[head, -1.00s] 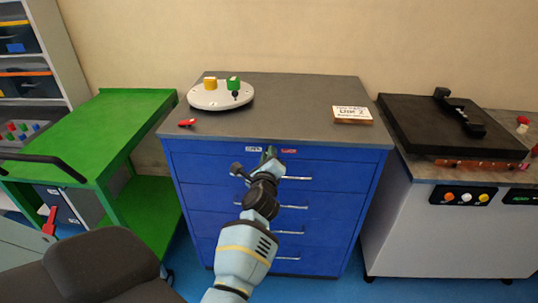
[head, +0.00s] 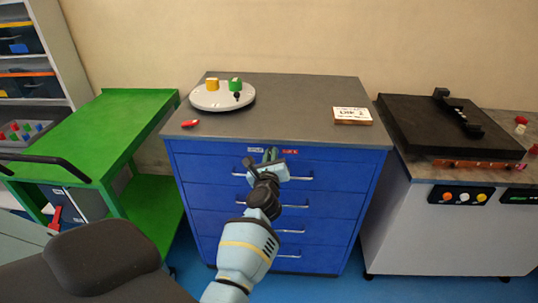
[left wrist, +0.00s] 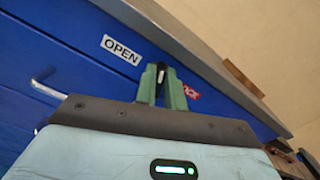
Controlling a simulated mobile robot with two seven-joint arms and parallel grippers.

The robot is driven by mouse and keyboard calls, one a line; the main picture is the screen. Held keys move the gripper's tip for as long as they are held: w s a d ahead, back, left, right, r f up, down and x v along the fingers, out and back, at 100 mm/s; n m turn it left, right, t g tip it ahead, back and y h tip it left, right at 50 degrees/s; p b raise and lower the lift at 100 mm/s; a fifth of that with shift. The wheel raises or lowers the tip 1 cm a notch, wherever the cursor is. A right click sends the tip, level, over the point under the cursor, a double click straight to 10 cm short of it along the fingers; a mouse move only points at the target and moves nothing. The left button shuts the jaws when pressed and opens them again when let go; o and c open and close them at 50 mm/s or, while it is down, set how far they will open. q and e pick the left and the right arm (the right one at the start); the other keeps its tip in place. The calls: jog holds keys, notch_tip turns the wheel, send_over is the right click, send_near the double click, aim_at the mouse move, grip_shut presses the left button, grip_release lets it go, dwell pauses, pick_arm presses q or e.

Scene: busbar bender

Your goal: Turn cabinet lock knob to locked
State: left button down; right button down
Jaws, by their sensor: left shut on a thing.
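The blue cabinet (head: 225,165) has a lock knob (left wrist: 160,72) at the top of its front, between a white OPEN label (left wrist: 121,50) and a red LOCK label (left wrist: 190,92). The knob looks dark with a pale mark; which label it points to I cannot tell. My left gripper (head: 270,154) is at the cabinet's upper front. In the left wrist view its green fingers (left wrist: 161,82) are shut on the knob, one on each side. In the head view the gripper hides the knob. My right gripper is not in view.
The cabinet's grey top (head: 290,105) holds a white round plate (head: 222,103), a small red piece (head: 190,124) and a sign block (head: 352,116). Drawer handles (head: 298,178) stick out below the knob. A green cart (head: 85,130) stands left; a grey machine (head: 440,235) stands right.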

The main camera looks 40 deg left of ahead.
pick_arm(q)
jog(key=m, duration=0.2)
jog(key=m+p, duration=0.1)
jog(key=m, duration=0.1)
jog(key=shift+w+d+r+m, duration=0.1)
jog(key=shift+d+r+m, duration=0.1)
jog(key=shift+m, duration=0.1)
jog(key=m+p, duration=0.1)
jog(key=m, duration=0.2)
jog(key=shift+w+d+m, duration=0.1)
jog(key=shift+m, duration=0.3)
jog(key=m, duration=0.3)
jog(key=m+p, duration=0.1)
jog(key=shift+d+f+m, duration=0.15)
jog(key=shift+f+m, duration=0.1)
jog(key=shift+m, duration=0.05)
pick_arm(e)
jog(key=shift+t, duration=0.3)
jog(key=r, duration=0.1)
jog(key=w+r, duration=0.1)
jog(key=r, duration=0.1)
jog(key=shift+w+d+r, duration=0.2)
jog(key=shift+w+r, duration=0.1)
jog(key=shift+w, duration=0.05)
pick_arm(q)
jog(key=shift+m, duration=0.3)
